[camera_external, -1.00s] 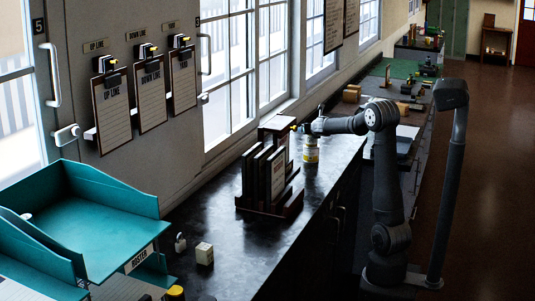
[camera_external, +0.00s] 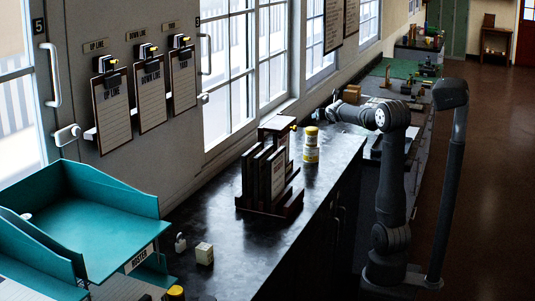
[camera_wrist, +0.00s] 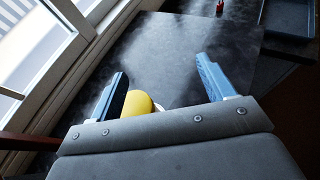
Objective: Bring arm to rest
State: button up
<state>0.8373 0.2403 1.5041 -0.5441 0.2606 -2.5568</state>
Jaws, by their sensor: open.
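My gripper (camera_wrist: 163,84) is open and empty in the wrist view, its two blue-grey fingers (camera_wrist: 214,76) spread wide above the dark worktop. In the external view my gripper (camera_external: 333,110) is small and sits just right of the stacked tins, apart from them. The arm reaches left over the worktop from its upright post. The upper tin (camera_external: 311,136) has a yellow lid and stands on a lower tin (camera_external: 311,154). In the wrist view a yellow rounded top (camera_wrist: 138,103) shows near the left finger, partly hidden by my gripper body.
A rack of dark upright books or folders (camera_external: 268,180) stands left of the tins. Windows and a wall with clipboards (camera_external: 150,94) border the left.

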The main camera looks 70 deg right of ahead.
jog(key=s+d+r, duration=0.1)
jog(key=s+r, duration=0.3)
jog(key=s, duration=0.2)
jog(key=w+a+r+n+t, duration=0.1)
jog(key=w+a+r, duration=0.2)
jog(key=w+a, duration=0.2)
jog(key=w+a+r+y, duration=0.1)
jog(key=w+a+r, duration=0.2)
jog(key=w+a, duration=0.3)
jog(key=shift+a+n+t, duration=0.3)
jog(key=shift+n+t, duration=0.1)
